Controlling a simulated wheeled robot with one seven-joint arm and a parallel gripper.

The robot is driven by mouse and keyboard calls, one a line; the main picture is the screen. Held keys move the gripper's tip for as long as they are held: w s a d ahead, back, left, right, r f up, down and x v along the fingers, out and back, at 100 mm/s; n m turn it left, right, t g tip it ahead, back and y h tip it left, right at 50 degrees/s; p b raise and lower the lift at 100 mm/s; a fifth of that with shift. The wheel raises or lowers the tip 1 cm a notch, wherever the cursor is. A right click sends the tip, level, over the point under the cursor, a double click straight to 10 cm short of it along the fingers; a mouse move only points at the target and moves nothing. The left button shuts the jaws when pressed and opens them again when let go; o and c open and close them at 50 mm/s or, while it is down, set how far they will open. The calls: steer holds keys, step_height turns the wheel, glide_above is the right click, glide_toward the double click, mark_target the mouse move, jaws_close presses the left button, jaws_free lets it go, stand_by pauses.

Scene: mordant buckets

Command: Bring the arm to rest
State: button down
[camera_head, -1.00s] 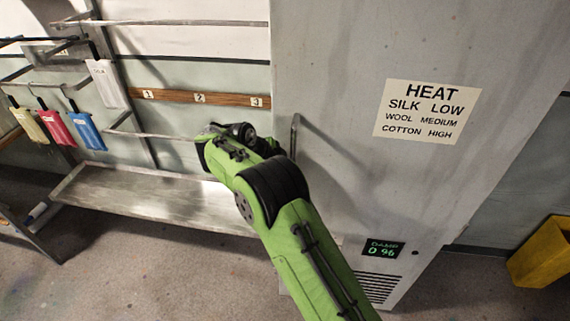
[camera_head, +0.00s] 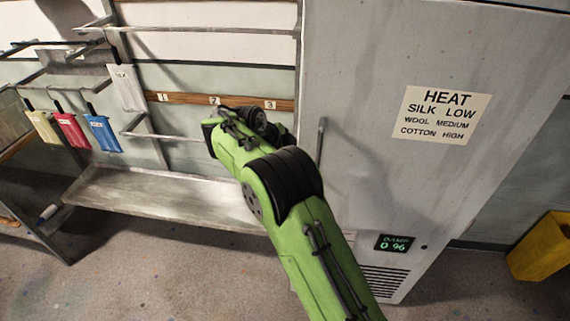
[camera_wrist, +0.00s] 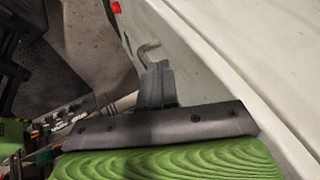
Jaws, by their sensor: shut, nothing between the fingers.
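My green arm reaches up from the bottom of the head view, bent at a black joint, in front of the grey cabinet (camera_head: 350,60) and the metal rack. Its far end is near the numbered wooden rail, and my gripper is hidden there. In the wrist view my gripper (camera_wrist: 157,84) shows as grey fingers closed together, with nothing between them. A pale hooked piece is just beyond the fingertips; I cannot tell whether they touch. A pale panel runs along the right of that view.
The cabinet has a vertical handle (camera_head: 320,142), a heat sign (camera_head: 440,115) and a green display (camera_head: 393,244). A yellow bin (camera_head: 541,247) is far right. The front floor is open.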

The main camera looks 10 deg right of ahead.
steer(key=s+d+r+n+t+y, duration=0.1)
steer(key=s+d+r+n+y, duration=0.15)
steer(key=s+r+n, duration=0.35)
steer(key=s+d+r+n+y, duration=0.1)
steer(key=s+d+r+n, duration=0.2)
steer(key=s+r, duration=0.4)
steer(key=s+a+f+n+y, duration=0.1)
steer(key=s+f+n, duration=0.1)
steer(key=s+n, duration=0.2)
steer(key=s+f+n+y+b, duration=0.1)
steer(key=s+n, duration=0.3)
steer(key=s, duration=0.7)
steer(key=s+a+f+n+y, duration=0.1)
steer(key=s+f+n, duration=0.2)
steer(key=s, duration=0.5)
steer(key=shift+a+f+n+t+b, duration=0.3)
steer(key=shift+n+t+b, duration=0.05)
steer(key=shift+n+t, duration=0.05)
